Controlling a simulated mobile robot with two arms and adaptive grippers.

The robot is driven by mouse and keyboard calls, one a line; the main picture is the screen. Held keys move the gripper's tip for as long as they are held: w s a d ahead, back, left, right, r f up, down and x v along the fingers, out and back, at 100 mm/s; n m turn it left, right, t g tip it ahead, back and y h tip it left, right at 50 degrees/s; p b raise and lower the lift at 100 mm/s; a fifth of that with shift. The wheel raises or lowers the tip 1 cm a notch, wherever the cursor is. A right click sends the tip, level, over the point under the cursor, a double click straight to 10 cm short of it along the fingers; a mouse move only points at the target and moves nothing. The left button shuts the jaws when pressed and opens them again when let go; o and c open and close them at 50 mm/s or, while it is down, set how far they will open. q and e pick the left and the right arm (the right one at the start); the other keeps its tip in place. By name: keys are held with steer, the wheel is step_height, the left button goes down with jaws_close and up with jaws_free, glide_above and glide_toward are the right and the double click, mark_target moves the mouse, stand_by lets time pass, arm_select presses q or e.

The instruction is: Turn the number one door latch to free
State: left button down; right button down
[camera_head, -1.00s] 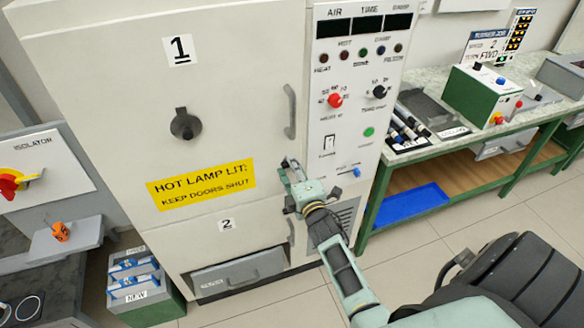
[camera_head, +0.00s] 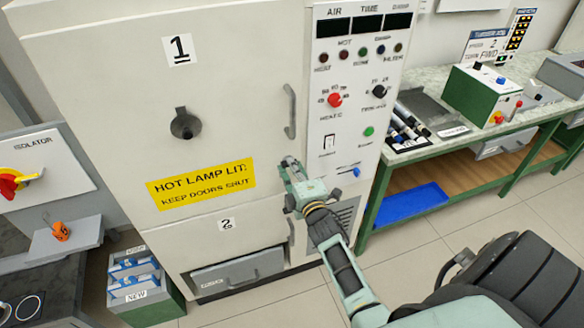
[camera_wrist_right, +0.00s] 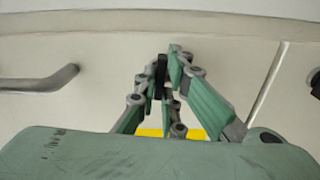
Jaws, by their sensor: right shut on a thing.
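The number one door (camera_head: 235,80) is the upper pale door of the cabinet, marked 1, and it looks shut. My right gripper (camera_head: 290,163) is at its lower right edge, below the grey bar handle (camera_head: 290,112). In the right wrist view my fingers (camera_wrist_right: 166,70) are close together on a narrow dark piece (camera_wrist_right: 160,72), which looks like the number one door latch. The fingers mostly hide it, so its angle cannot be told. The handle shows at the left there (camera_wrist_right: 40,82). My left gripper is not in view.
A dark round knob (camera_head: 186,123) sits mid-door above a yellow hot lamp sign (camera_head: 201,184). The control panel (camera_head: 352,105) is just right of my gripper. A green bench (camera_head: 470,142) stands at right. A lower door marked 2 (camera_head: 190,235) is below.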

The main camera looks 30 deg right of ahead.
steer(key=shift+m+p, duration=0.4)
steer(key=shift+m, duration=8.2)
steer(key=c, duration=1.9)
jaws_free()
steer(key=shift+o, duration=0.2)
steer(key=v, duration=1.2)
